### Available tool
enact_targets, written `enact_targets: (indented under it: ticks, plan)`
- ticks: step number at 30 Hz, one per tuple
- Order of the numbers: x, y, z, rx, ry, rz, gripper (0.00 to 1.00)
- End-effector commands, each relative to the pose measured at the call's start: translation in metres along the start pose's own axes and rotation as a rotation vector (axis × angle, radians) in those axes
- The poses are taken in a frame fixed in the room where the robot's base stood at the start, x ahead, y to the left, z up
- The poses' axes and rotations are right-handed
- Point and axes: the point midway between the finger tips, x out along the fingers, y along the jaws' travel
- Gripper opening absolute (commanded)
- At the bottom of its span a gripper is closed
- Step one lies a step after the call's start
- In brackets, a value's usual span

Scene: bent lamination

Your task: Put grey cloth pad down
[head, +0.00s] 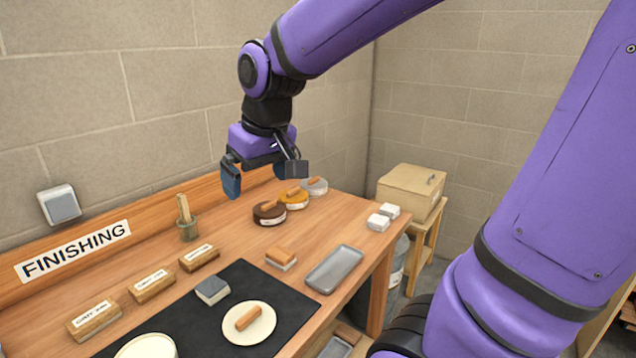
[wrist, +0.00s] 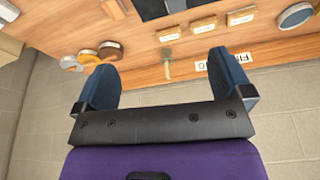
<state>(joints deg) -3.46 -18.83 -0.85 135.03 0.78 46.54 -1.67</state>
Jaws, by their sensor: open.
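A small grey block (head: 212,289), which looks like the grey cloth pad, lies on the black mat (head: 250,278) on the wooden bench. It sits left of a cream disc (head: 262,333) that carries a wooden-topped piece (head: 248,317). My gripper (head: 263,178) is raised above the back of the bench, near the wall, well apart from the pad. Its two blue fingers are spread with nothing between them. In the wrist view the open fingers (wrist: 165,76) also show empty, and the mat (wrist: 150,10) is partly cut off at the top edge.
Several labelled wooden blocks (head: 152,285) line the back left. A brush in a pot (head: 187,221) and round tins (head: 269,214) stand along the back. A grey tray (head: 334,270), a wooden-topped block (head: 281,258) and white blocks (head: 378,222) lie to the right.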

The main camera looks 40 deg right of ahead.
Motion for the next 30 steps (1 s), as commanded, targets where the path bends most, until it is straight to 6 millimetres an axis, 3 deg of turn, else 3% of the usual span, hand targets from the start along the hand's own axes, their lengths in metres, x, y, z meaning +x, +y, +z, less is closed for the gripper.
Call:
enact_targets:
  ticks: [6,13,19,30]
  plan:
    - [-0.041,0.004,0.056,0.029,0.082,0.013,0.97]
    - [-0.06,0.006,0.102,0.054,0.141,0.026,0.97]
    - [-0.064,0.006,0.118,0.062,0.16,0.031,0.97]
    - [-0.064,0.006,0.118,0.062,0.16,0.031,0.97]
